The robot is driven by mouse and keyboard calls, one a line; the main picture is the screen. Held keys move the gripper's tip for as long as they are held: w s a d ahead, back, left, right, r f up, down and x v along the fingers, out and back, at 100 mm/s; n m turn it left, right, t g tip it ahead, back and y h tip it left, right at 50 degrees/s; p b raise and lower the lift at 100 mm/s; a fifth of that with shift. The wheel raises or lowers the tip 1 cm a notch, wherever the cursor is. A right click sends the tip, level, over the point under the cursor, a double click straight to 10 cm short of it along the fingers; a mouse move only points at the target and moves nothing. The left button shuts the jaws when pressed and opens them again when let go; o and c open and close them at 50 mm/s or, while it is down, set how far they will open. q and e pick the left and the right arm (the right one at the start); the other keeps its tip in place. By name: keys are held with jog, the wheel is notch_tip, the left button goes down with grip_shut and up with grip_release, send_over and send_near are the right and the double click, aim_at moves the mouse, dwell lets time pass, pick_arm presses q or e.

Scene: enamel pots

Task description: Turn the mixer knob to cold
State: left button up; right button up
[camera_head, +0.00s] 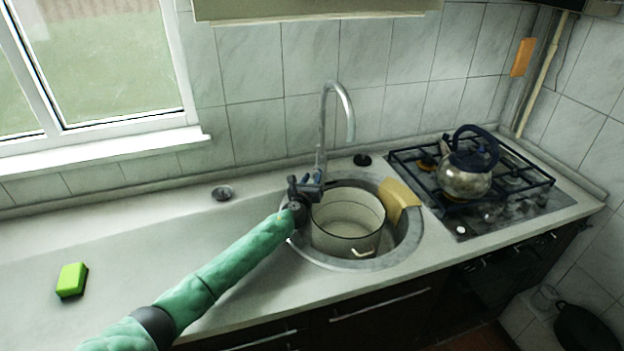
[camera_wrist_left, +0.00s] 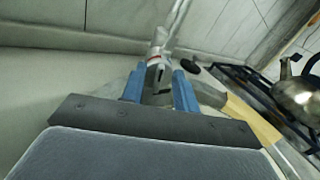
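The mixer tap (camera_head: 348,112) rises behind the sink, its curved spout over the pot. Its base and knob are largely hidden by my left gripper in the head view. My left gripper (camera_head: 311,186) is at the tap's base, at the end of the green arm from the lower left. In the left wrist view, its two blue fingers (camera_wrist_left: 158,90) stand apart, with the lower tap body (camera_wrist_left: 158,52) just beyond and between them. A small reddish mark shows on the tap. I cannot tell whether the fingers touch the knob. My right gripper is not in view.
A kettle (camera_head: 464,183) stands on the hob at right. A green sponge (camera_head: 71,280) lies on the left counter, which is mostly clear.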

pick_arm(q)
jog(key=shift+w+f, duration=0.1)
jog(key=shift+w, duration=0.05)
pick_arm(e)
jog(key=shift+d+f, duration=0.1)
pick_arm(q)
grip_shut()
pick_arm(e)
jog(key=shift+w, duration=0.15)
